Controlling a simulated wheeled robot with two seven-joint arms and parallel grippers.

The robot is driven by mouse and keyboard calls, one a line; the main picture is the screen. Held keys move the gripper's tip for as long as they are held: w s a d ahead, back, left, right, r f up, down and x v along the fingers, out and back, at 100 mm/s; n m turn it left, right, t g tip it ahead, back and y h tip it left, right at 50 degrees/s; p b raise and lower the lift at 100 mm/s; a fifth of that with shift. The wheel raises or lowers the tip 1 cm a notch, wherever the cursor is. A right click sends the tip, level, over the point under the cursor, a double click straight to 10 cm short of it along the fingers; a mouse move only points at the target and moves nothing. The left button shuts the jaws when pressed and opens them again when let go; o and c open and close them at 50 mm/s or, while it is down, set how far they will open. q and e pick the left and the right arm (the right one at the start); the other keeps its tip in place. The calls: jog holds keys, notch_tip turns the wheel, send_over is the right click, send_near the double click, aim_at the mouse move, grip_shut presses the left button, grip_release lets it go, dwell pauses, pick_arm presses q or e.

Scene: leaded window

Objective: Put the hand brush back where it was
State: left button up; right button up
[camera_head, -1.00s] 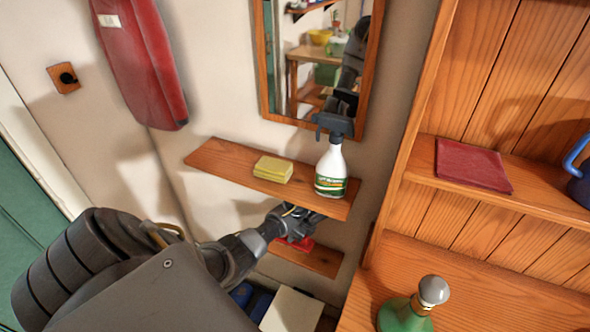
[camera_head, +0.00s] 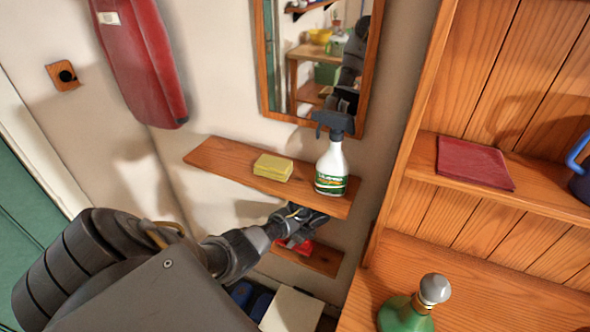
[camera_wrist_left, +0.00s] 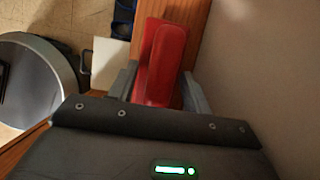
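A red hand brush (camera_head: 301,246) is at the small lower wooden shelf (camera_head: 318,262), under the upper shelf. My left gripper (camera_head: 309,216) reaches in from the left and is just above and beside it, partly covering it. In the left wrist view the red brush (camera_wrist_left: 162,65) lies between the two grey fingers (camera_wrist_left: 160,88), which look spread to either side of it. Firm contact is hard to see. The brush's underside is hidden. My right gripper is not in view.
Just above my left gripper, the upper shelf (camera_head: 215,160) holds a yellow sponge (camera_head: 273,167) and a spray bottle (camera_head: 331,168). A mirror (camera_head: 312,60) hangs above. A wooden cupboard (camera_head: 470,240) stands at right, with a green bottle (camera_head: 407,312).

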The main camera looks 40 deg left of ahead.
pick_arm(q)
jog(key=shift+r, duration=0.25)
jog(key=shift+v, duration=1.25)
jog(key=w+d+b, duration=0.3)
jog(key=d, duration=0.8)
jog(key=shift+w+d, duration=0.35)
jog(key=shift+r, duration=0.1)
